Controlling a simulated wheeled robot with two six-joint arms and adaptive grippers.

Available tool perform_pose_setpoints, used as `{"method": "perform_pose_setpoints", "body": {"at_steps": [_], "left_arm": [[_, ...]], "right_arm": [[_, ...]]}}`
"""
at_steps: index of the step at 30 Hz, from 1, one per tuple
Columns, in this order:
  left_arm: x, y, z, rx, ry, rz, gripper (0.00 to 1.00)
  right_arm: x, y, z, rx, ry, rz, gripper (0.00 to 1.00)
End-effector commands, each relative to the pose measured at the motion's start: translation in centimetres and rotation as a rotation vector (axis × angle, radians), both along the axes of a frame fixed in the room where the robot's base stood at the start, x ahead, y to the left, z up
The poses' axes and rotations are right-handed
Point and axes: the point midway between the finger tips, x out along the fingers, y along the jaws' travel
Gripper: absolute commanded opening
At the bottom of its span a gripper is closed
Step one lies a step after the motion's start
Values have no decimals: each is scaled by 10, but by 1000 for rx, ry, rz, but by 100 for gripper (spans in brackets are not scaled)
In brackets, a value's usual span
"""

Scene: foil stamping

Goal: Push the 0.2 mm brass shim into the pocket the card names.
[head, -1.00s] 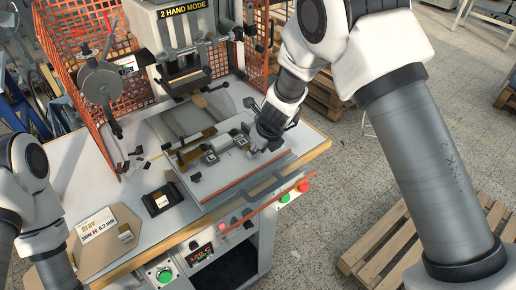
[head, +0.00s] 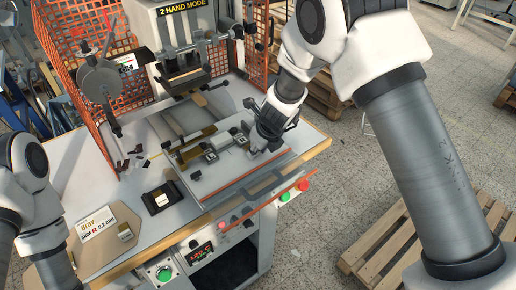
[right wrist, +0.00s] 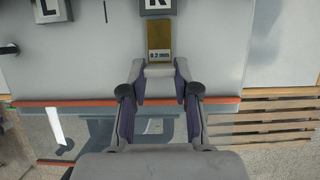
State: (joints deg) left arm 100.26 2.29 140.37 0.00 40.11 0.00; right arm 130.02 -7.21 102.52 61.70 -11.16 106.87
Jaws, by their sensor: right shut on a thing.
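In the right wrist view the brass shim (right wrist: 159,42), marked 0.2 mm, lies flat with its far end at the block marked R (right wrist: 157,5). My right gripper (right wrist: 160,77) is shut at the shim's near end. How far the shim sits in the pocket is hidden by the block. The block marked L (right wrist: 46,10) stands to its left. In the head view my right gripper (head: 263,143) is low over the plate, beside the R block (head: 242,139). The card (head: 97,226) reads SHIM R 0.2 mm. My left gripper does not show.
The press head (head: 185,72) stands behind the plate (head: 205,183), with orange mesh guards (head: 92,125) around it. A black pad (head: 160,199) and a tan board (head: 110,248) lie on the left of the table. Buttons and a handle line the front edge.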

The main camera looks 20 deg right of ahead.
Motion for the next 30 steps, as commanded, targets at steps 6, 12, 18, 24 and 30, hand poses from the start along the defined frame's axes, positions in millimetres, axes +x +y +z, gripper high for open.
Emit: {"method": "perform_pose_setpoints", "body": {"at_steps": [6, 12, 18, 24, 30], "left_arm": [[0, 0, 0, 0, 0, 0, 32], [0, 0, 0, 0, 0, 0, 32], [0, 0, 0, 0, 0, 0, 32], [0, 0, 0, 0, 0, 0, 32], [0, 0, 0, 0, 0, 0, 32]], "right_arm": [[0, 0, 0, 0, 0, 0, 37], [0, 0, 0, 0, 0, 0, 59], [-1, 0, 2, 0, -1, 1, 59], [-12, -5, 33, -1, -4, 0, 59], [-30, -11, 81, 0, -4, 1, 59]]}}
